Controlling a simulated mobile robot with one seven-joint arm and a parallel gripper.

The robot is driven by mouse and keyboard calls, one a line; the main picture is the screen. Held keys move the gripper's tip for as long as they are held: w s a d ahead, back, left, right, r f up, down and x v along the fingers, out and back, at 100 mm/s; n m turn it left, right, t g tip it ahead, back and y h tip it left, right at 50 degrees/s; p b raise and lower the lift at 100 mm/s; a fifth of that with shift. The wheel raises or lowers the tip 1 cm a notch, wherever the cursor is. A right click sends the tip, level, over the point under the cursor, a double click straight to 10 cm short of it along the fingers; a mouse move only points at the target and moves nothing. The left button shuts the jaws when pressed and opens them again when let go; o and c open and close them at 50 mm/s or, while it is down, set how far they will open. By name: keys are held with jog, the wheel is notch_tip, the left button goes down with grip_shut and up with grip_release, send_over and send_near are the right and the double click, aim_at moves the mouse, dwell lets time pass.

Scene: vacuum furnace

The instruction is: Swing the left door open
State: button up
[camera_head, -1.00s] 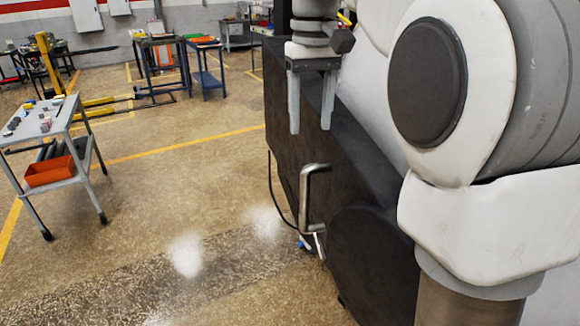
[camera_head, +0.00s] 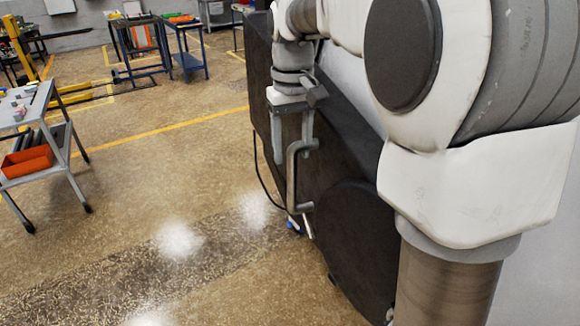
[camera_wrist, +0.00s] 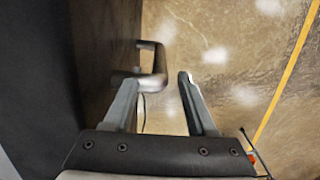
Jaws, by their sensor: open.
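A grey metal bar handle (camera_head: 292,185) stands out from the dark face of the furnace (camera_head: 340,165), which I take to be the door side. My gripper (camera_head: 293,150) points down at the handle's upper end with its two fingers apart. In the wrist view the handle (camera_wrist: 158,62) lies just ahead of my gripper (camera_wrist: 158,82), nearer the left finger, which covers part of it. The right finger has floor behind it. Nothing is clamped. I cannot tell whether a finger touches the handle. The door's seam is not clear.
A grey cart (camera_head: 55,135) with an orange bin (camera_head: 27,162) stands at left. Blue tables (camera_head: 185,62) stand farther back. The floor between is clear.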

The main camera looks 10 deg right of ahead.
aim_at(292, 167)
notch_tip(292, 167, down, 5)
jog(key=shift+r, duration=0.1)
dwell(0.3)
grip_shut()
dwell(1.3)
